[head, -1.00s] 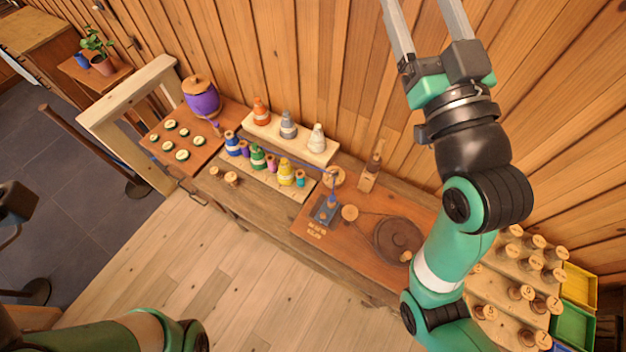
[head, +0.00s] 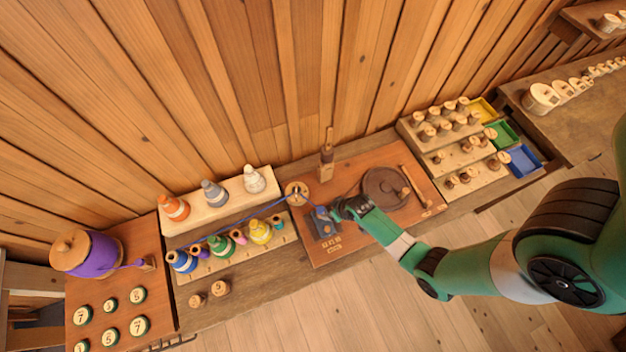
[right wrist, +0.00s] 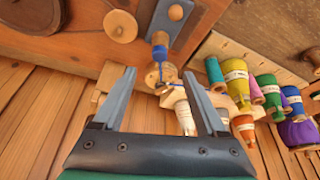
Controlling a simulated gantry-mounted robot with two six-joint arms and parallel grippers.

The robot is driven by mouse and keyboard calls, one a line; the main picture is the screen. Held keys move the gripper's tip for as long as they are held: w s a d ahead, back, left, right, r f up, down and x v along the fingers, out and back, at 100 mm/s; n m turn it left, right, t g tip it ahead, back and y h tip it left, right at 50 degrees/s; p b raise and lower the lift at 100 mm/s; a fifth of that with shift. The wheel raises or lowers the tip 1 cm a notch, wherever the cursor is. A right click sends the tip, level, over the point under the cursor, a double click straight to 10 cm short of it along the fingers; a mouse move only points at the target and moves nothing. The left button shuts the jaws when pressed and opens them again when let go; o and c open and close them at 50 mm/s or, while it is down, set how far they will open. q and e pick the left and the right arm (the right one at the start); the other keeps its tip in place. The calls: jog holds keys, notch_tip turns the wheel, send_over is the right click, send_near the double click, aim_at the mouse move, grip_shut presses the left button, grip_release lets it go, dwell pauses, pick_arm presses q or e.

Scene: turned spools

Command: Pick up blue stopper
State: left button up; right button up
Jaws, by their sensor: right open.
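A small blue piece that may be the blue stopper (head: 320,212) stands on a blue-grey plate (head: 326,228) on the brown board. A blue thread runs left from near it. In the right wrist view the blue piece (right wrist: 160,52) shows just beyond the fingertips, between their lines. My right gripper (head: 338,212) is close beside it on the right in the head view. In the right wrist view my right gripper (right wrist: 158,74) is open, with nothing between its fingers. Whether it touches the piece I cannot tell. My left gripper is out of view.
Blue, green and yellow cones (head: 259,235) with small spools stand in a rack to the left. Orange, grey and white cones (head: 214,193) stand behind. A dark round disc (head: 385,190) lies to the right. An upright wooden post (head: 326,160) stands behind the plate.

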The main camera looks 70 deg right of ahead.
jog(key=b, duration=0.6)
send_over(321, 209)
jog(key=s+a, duration=0.2)
jog(key=f, duration=0.5)
jog(key=shift+s+d+f, duration=0.15)
jog(key=shift+d+f, duration=0.05)
jog(key=shift+f, duration=0.2)
jog(key=b+x, duration=0.4)
jog(key=x, duration=0.1)
jog(key=shift+d+b, duration=0.15)
jog(key=shift+b, duration=0.15)
grip_shut()
